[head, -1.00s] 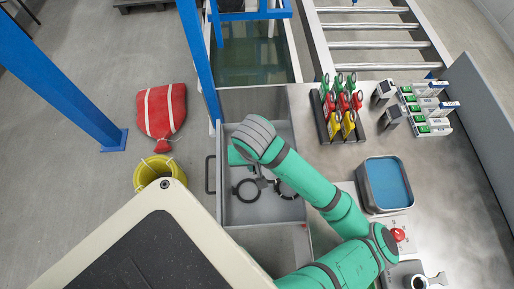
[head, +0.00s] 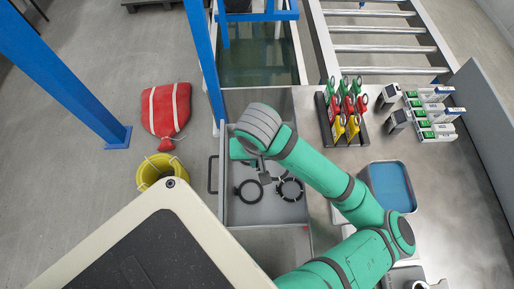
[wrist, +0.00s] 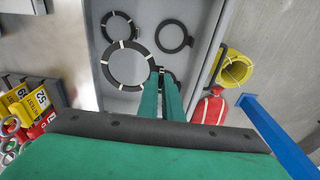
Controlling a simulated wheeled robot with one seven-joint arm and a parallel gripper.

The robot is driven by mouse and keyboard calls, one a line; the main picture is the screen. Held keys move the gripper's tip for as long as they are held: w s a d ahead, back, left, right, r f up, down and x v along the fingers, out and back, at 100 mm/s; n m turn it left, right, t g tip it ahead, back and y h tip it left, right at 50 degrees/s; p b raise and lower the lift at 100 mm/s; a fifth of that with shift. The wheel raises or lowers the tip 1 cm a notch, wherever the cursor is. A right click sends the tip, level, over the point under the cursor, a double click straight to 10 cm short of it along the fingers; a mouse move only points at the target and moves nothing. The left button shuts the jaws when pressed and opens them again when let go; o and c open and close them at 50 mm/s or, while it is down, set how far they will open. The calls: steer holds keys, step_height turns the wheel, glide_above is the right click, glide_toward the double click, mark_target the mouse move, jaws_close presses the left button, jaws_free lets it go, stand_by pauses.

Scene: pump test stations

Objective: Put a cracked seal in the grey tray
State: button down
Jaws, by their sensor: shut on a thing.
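My gripper (wrist: 160,80) is shut on a small dark piece at its green fingertips, mostly hidden by the fingers; its shape cannot be told. It is over the open grey drawer (head: 238,215). In the wrist view the drawer holds a large dark ring seal with pale marks (wrist: 109,78), a smaller ring with pale marks (wrist: 105,25) and a plain dark ring (wrist: 158,38). A marked ring (head: 281,197) and a plain ring (head: 238,190) also show in the head view. A grey-rimmed tray with a blue inside (head: 413,183) stands on the bench.
A blue post (head: 204,65) rises beside the drawer.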

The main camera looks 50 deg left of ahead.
steer(key=shift+r, duration=2.15)
